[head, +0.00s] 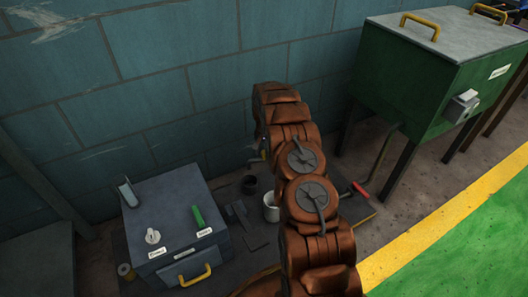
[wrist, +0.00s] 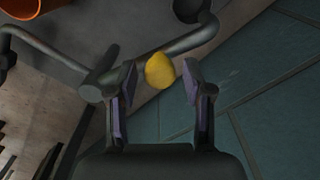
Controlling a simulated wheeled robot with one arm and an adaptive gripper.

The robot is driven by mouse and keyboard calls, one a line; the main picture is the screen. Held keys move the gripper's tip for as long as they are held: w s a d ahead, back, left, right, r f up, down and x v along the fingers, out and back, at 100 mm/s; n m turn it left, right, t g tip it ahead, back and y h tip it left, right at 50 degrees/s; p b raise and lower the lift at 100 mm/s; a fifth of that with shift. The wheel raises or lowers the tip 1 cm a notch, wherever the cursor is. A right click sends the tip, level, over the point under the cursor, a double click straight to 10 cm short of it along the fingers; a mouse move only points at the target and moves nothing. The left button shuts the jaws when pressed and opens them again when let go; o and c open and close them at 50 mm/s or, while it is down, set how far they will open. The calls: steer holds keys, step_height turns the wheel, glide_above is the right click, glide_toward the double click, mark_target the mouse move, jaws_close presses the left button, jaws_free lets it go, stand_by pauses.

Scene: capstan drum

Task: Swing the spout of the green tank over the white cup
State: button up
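The green tank (head: 405,85) stands on dark legs at the right in the head view, with a grey lid. A thin bent pipe with a red end (head: 361,190) shows below its left side; I cannot tell if it is the spout. The white cup (head: 271,208) stands on the low dark platform, close to the left of my arm. In the wrist view my gripper (wrist: 160,78) is open, its fingers on either side of a yellow knob (wrist: 160,70), with gaps visible. The knob lies against a grey pipe (wrist: 190,40).
A blue-grey box (head: 165,215) with a green handle and yellow pull stands at the left. An orange vessel (wrist: 22,8) shows at the wrist view's top left. The tiled wall (head: 165,70) is close behind.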

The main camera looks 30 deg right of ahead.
jaws_close()
steer(key=shift+a, duration=0.1)
stand_by(0.4)
